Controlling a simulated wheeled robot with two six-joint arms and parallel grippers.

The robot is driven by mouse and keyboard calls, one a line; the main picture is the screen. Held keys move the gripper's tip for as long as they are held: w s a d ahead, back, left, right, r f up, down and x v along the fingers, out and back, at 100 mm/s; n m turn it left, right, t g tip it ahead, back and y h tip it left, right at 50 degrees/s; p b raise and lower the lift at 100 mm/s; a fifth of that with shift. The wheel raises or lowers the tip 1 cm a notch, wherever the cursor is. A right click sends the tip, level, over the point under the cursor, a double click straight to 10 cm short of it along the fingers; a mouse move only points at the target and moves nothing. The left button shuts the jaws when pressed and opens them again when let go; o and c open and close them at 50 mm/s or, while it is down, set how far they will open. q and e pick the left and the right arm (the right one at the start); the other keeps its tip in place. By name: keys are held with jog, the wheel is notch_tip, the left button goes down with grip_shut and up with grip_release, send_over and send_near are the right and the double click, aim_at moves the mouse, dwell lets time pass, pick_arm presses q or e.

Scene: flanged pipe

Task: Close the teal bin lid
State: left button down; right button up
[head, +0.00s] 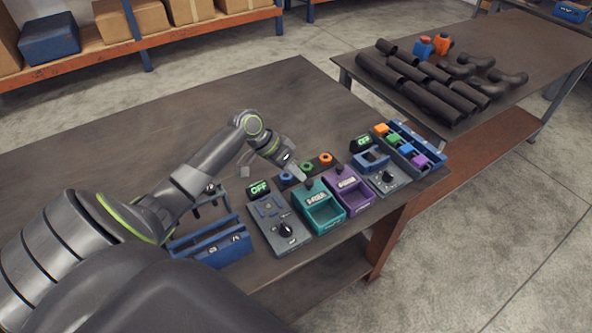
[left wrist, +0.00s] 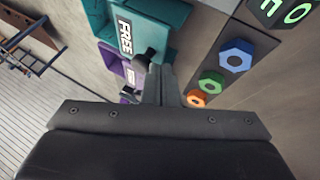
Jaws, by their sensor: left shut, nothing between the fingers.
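The teal bin (head: 322,211) stands on the near table in the head view, with its hollow inside showing at the front. A teal panel with a white label (head: 314,198) is at its back, and the same label shows in the left wrist view (left wrist: 124,36). I cannot tell the lid's exact angle. My left gripper (head: 300,177) is shut and empty, just behind the teal panel. In the left wrist view, its fingers (left wrist: 158,84) are close to the teal part; I cannot tell if they touch. My right gripper is not in view.
The purple bin (head: 352,196) stands right beside the teal one. A grey switch box (head: 274,222) is on its left, with a blue tray (head: 212,250) beyond. Colored nuts (head: 306,168) lie on a strip behind the bins. Dark pipes (head: 430,85) lie on the far table.

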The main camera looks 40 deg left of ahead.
aim_at(308, 198)
pick_arm(q)
jog(key=d+p, duration=0.1)
jog(key=s+d+p, duration=0.1)
jog(key=d, duration=0.1)
jog(key=s+d+p, duration=0.1)
jog(key=d, duration=0.1)
jog(key=shift+d+r, duration=0.15)
jog(key=shift+r, duration=0.05)
jog(key=shift+s+d+f, duration=0.15)
jog(key=shift+s+d, duration=0.05)
jog(key=shift+d, duration=0.1)
jog(key=shift+a+f, duration=0.1)
jog(key=shift+f, duration=0.05)
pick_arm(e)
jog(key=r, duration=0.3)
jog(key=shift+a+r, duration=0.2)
